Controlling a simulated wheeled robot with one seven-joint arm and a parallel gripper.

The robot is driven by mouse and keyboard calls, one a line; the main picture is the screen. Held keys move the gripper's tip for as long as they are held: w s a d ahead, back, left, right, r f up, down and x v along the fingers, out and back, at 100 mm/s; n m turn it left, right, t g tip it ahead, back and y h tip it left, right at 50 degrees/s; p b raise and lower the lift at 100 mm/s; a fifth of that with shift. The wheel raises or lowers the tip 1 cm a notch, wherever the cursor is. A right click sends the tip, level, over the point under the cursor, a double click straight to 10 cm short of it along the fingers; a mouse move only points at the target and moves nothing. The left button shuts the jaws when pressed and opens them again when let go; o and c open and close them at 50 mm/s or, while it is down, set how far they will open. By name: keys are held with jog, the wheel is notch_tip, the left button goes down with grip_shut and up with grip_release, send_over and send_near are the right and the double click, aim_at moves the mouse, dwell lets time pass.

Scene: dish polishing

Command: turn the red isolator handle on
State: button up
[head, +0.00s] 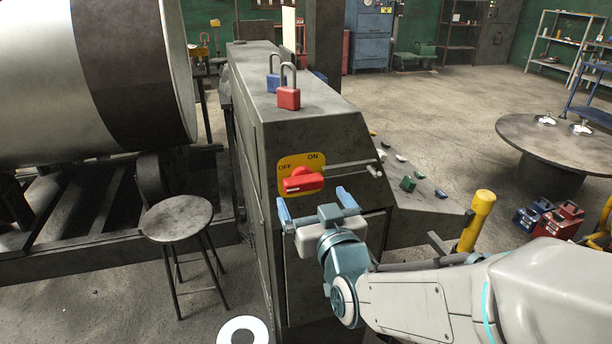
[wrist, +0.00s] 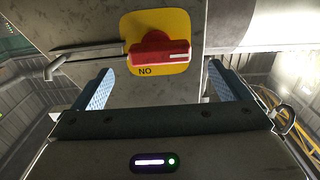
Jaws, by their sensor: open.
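The red isolator handle (head: 303,181) sits on a yellow plate (head: 287,165) on the end face of the grey cabinet. In the head view the plate reads OFF at left and ON at top. The handle lies about level, and its white mark is at the right end in the upside-down wrist view (wrist: 160,52), which is the OFF side. My gripper (head: 315,203) is open and empty, just below and in front of the handle. Its blue fingers are spread wider than the handle and appear apart from it. OFF is not seen in the wrist view.
A metal rod (head: 350,167) sticks out right of the plate. A red padlock (head: 288,98) and a blue padlock (head: 272,82) stand on the cabinet top. A stool (head: 176,218) is at left, a yellow post (head: 477,220) at right. A round table (head: 560,150) stands farther right.

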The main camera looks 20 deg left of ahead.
aim_at(305, 187)
jog(key=shift+x, duration=2.65)
jog(key=c, duration=1)
